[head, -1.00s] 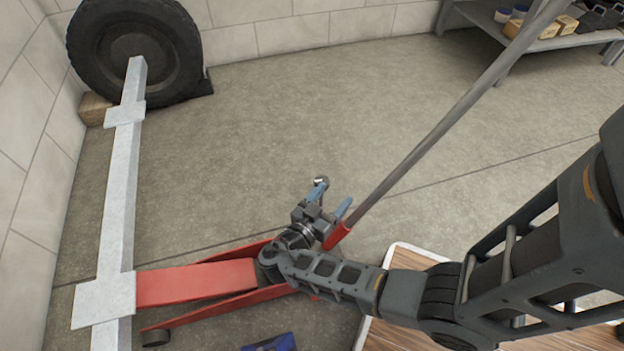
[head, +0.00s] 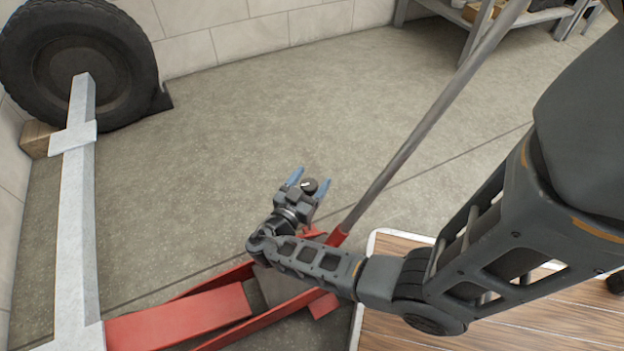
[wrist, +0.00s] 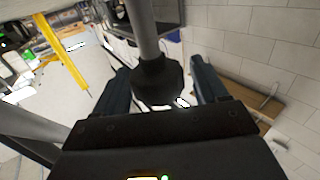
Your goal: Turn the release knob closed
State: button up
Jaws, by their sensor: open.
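The release knob (head: 310,186) is dark and round with a small pale mark on top. In the head view it shows at the tip of my gripper (head: 308,182), between the two blue fingers. My gripper is open. In the wrist view a dark knob-like piece (wrist: 157,80) on a grey stem sits between the spread fingers (wrist: 160,88), with a visible gap on the right side; contact on the left is unclear. The red floor jack (head: 180,318) lies below, partly hidden by my arm.
The jack's long grey handle (head: 425,120) slants up to the right, close beside my gripper. The pale trailer frame (head: 75,220) and a tyre (head: 80,62) are at left. A wooden board (head: 450,312) lies at lower right. Floor beyond the gripper is clear.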

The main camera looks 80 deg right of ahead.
jog(key=shift+s+d, duration=0.1)
jog(key=shift+d, duration=0.35)
jog(key=shift+c, duration=0.2)
jog(key=c, duration=0.9)
